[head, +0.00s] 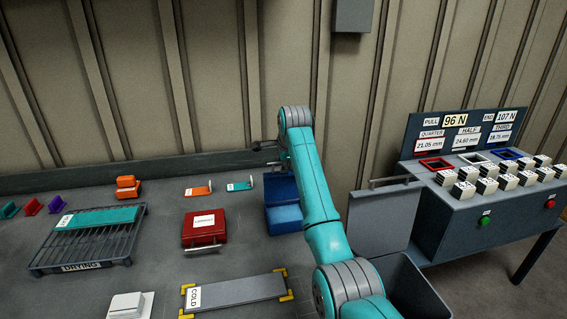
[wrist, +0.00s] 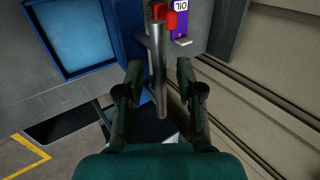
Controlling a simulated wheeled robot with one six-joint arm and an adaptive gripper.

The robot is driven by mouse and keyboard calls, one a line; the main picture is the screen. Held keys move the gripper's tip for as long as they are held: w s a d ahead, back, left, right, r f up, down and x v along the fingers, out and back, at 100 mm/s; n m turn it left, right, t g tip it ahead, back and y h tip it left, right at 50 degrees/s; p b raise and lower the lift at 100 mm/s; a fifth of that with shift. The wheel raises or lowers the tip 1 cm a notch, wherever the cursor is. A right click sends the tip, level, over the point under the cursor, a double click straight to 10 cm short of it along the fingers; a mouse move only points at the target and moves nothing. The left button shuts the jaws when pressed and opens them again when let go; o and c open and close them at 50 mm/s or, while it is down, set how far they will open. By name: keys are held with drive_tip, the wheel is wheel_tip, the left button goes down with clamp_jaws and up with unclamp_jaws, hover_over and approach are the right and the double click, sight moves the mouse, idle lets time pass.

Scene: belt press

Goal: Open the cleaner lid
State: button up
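The cleaner appears to be a blue box (head: 284,219) on the bench, partly hidden behind my arm in the head view. Its darker blue lid looks raised at the back. In the wrist view a blue frame with a light blue panel (wrist: 90,38) is at upper left. A grey bar handle (wrist: 160,85) on a bracket stands beside its right edge. My gripper (wrist: 157,72) is open, with one finger on each side of the bar. Gaps show on both sides, so nothing is gripped.
A red case (head: 204,228) is left of the blue box. A COLD plate (head: 238,290) lies in front. A drying rack (head: 88,240) is at left. A grey bin (head: 415,290) and a display console (head: 470,210) are at right. The wall (wrist: 265,65) is close to my gripper.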

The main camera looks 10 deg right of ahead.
drive_tip(key=v, duration=1.2)
